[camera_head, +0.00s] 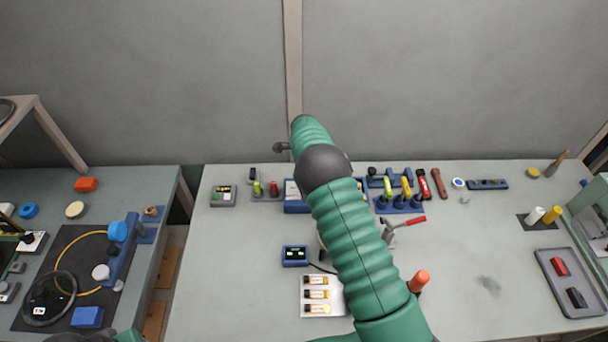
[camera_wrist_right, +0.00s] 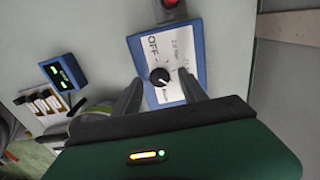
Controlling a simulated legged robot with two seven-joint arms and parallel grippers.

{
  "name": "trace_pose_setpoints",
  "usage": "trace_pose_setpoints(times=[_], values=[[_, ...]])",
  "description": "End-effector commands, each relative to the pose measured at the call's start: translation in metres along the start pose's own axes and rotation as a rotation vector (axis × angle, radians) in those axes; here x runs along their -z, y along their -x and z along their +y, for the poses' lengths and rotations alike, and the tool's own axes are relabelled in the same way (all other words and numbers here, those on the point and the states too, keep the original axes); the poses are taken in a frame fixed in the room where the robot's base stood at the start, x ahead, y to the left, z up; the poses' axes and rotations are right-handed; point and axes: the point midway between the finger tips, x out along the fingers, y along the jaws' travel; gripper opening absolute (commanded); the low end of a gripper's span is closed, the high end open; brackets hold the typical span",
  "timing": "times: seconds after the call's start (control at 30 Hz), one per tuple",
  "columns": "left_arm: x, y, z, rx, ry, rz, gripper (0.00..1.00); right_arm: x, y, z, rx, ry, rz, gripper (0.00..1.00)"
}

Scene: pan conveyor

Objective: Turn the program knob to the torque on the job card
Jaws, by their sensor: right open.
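The program knob (camera_wrist_right: 160,77) is a round black knob on a white label with "OFF" on it, set in a blue box (camera_wrist_right: 137,46). The label's other marks are too small to read and I cannot tell the knob's setting. In the head view the blue box (camera_head: 297,209) is partly hidden behind my right arm. My right gripper (camera_wrist_right: 160,80) is open, its two dark fingers on either side of the knob; I cannot tell whether they touch it. I cannot make out a readable job card. My left gripper is not in view.
Several coloured tools (camera_head: 405,187) stand at the back. A grey tray (camera_head: 570,282) is at right. The table's front right is mostly clear.

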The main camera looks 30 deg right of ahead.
Motion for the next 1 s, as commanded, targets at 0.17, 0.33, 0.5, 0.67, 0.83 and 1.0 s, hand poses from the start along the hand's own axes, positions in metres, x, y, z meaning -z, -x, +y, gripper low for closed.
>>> trace_pose_setpoints(times=[0.17,0.33,0.5,0.67,0.83,1.0], values=[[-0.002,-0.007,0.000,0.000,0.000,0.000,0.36,-0.001,0.043,-0.002,0.006,-0.001,-0.002,0.50],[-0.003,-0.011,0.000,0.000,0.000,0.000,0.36,-0.001,0.094,-0.002,0.005,0.001,-0.002,0.50],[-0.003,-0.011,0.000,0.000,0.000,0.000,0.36,-0.001,0.136,-0.002,0.001,0.000,0.000,0.50],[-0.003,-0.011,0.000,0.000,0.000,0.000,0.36,-0.002,0.154,-0.002,-0.001,0.001,0.000,0.50],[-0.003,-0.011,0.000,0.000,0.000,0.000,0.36,-0.002,0.157,-0.002,-0.003,0.000,0.001,0.50],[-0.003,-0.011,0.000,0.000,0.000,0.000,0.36,-0.002,0.157,-0.002,-0.003,0.000,0.000,0.50]])
